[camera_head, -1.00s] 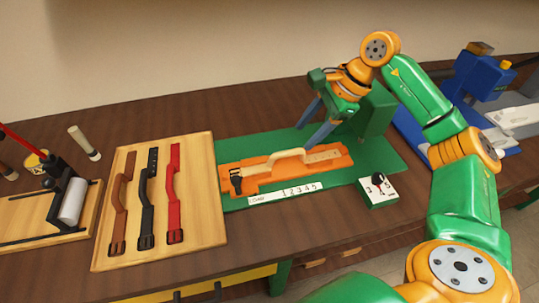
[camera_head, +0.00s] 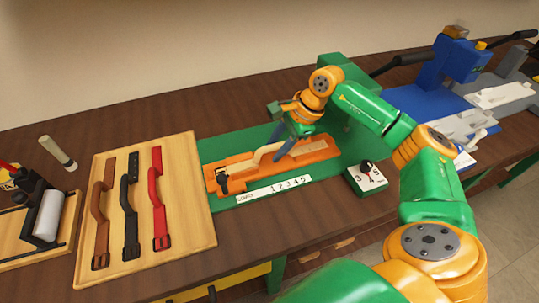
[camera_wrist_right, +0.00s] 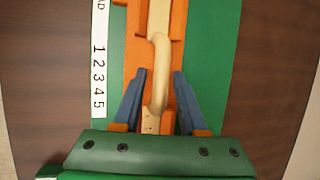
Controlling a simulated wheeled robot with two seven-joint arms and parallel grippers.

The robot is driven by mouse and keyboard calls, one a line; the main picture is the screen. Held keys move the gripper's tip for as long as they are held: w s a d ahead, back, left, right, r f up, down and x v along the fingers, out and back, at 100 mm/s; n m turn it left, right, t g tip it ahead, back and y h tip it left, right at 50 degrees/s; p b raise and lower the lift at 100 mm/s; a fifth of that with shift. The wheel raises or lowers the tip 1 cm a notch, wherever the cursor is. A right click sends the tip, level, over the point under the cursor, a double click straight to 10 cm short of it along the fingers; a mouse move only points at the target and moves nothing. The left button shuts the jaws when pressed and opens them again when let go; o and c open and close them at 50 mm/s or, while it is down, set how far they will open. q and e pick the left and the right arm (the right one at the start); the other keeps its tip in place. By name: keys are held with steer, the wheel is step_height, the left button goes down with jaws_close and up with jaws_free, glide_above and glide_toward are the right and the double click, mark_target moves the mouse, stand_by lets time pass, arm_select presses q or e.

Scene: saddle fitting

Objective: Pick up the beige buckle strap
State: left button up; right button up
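The beige buckle strap (camera_head: 263,154) lies in the orange fixture (camera_head: 318,153) on the green base, with its dark buckle at the left end. It also shows in the right wrist view (camera_wrist_right: 161,62), running up the picture's middle. My right gripper (camera_head: 280,156) is over the right part of the strap, pointing down. In the right wrist view its blue fingers (camera_wrist_right: 156,75) stand apart on either side of the strap, with visible gaps. Whether the fingertips are down at strap height is hard to tell. My left gripper is out of view.
A wooden board (camera_head: 195,225) at left holds a brown strap (camera_head: 100,215), a black strap (camera_head: 130,205) and a red strap (camera_head: 156,200). A green dial box (camera_head: 367,179) stands right of the fixture. A blue machine (camera_head: 450,65) stands at the back right.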

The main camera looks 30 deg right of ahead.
jaws_close()
